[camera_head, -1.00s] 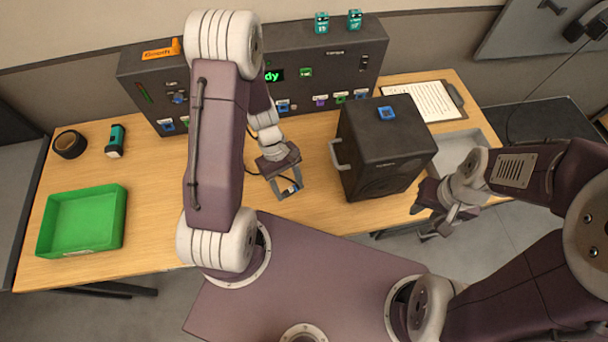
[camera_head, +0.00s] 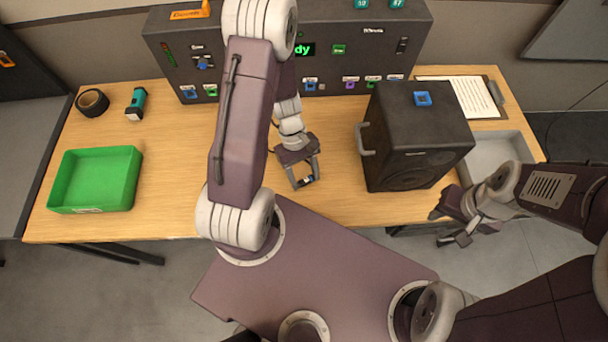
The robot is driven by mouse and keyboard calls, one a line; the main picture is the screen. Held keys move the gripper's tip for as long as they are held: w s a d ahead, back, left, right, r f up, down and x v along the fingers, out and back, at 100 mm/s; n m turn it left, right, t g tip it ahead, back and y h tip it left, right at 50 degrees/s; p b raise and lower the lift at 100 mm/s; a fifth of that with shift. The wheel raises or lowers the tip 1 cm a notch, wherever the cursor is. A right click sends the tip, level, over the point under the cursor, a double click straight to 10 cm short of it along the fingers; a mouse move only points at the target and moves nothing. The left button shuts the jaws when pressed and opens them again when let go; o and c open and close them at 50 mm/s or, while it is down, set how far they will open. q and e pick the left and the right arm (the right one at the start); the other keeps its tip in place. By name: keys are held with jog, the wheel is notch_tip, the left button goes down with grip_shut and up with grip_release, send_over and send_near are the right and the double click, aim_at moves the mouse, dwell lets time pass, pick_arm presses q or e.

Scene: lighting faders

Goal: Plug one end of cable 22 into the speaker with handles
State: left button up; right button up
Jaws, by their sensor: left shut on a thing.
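The speaker with handles (camera_head: 412,150) is a black box standing upright on the desk, right of centre. A grey handle (camera_head: 364,140) shows on its left side, and a small blue part (camera_head: 422,99) is on its top. My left gripper (camera_head: 305,182) is left of the speaker, apart from it, near the desk's front edge. It is shut on a small pale and dark cable plug (camera_head: 308,180). The cable's label is too small to read, and its run is mostly hidden by my arm. My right gripper (camera_head: 440,228) is open and empty, below the speaker's front right, off the desk edge.
A dark lighting console (camera_head: 345,60) with labelled sockets stands along the back. A green tray (camera_head: 95,180), tape roll (camera_head: 92,102) and teal device (camera_head: 136,103) are at left. A clipboard (camera_head: 470,97) and grey tray (camera_head: 500,145) are at right. Desk between green tray and my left arm is clear.

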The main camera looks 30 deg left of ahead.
pick_arm(q)
jog(key=o, duration=1.4)
jog(key=shift+r, duration=0.15)
jog(key=p+v, duration=0.1)
jog(key=v, duration=0.8)
jog(key=shift+p, duration=0.3)
